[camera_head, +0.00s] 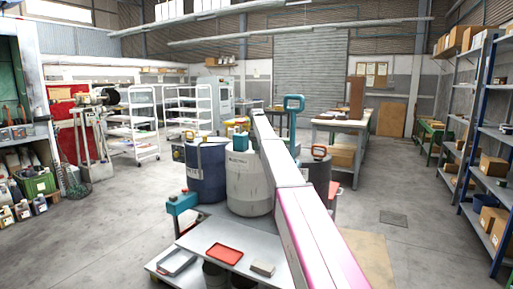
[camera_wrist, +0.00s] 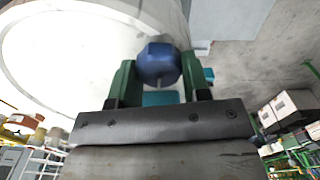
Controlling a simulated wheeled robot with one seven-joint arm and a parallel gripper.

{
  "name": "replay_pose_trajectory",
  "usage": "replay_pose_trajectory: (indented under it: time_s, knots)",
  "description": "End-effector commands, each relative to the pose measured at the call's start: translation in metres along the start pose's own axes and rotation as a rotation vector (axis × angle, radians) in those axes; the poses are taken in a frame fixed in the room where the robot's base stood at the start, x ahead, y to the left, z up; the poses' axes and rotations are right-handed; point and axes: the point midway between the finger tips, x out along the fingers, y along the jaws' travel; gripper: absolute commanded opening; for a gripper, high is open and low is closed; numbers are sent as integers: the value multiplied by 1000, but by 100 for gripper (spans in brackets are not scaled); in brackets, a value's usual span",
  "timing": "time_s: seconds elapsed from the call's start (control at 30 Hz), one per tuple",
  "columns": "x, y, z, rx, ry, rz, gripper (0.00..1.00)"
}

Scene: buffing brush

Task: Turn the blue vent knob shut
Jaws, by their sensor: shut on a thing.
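The blue vent knob (camera_wrist: 158,56) shows in the wrist view, in front of the pale drum (camera_wrist: 75,55). My gripper (camera_wrist: 158,70) has its two green fingers on either side of the knob and is shut on it. The pale drum also shows in the head view (camera_head: 247,183), in the middle of the picture. There my arm crosses in front of the drum's right side. I cannot make out the knob or my fingertips in the head view. How far the knob is turned cannot be told.
A dark blue drum (camera_head: 206,172) stands left of the pale one, and a dark grey drum (camera_head: 316,178) right of it. A red tray (camera_head: 223,253) lies on the low bench in front. A teal handle (camera_head: 294,103) rises behind. Open floor lies left and right.

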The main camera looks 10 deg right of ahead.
Motion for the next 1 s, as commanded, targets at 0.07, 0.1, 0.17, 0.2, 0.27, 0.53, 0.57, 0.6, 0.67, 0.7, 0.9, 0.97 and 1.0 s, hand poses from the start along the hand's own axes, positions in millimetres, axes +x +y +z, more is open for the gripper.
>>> replay_pose_trajectory:
  time_s: [0.07,0.1,0.17,0.2,0.27,0.53,0.57,0.6,0.67,0.7,0.9,0.97,1.0]
  knots:
    - [0,0,0,45,0,-1,20]
    - [0,0,0,73,0,-1,20]
    - [0,0,0,120,0,-1,20]
    - [0,0,0,154,0,-1,20]
    - [0,1,0,208,0,-1,20]
    - [0,2,0,465,0,-1,20]
    - [0,2,0,493,0,-1,20]
    - [0,2,1,532,-1,-1,20]
    - [0,2,1,588,-1,-1,20]
    - [0,2,1,627,-1,-1,20]
    - [0,2,1,816,-1,-1,20]
    - [0,3,1,873,-1,-1,20]
    - [0,3,2,911,-1,-1,20]
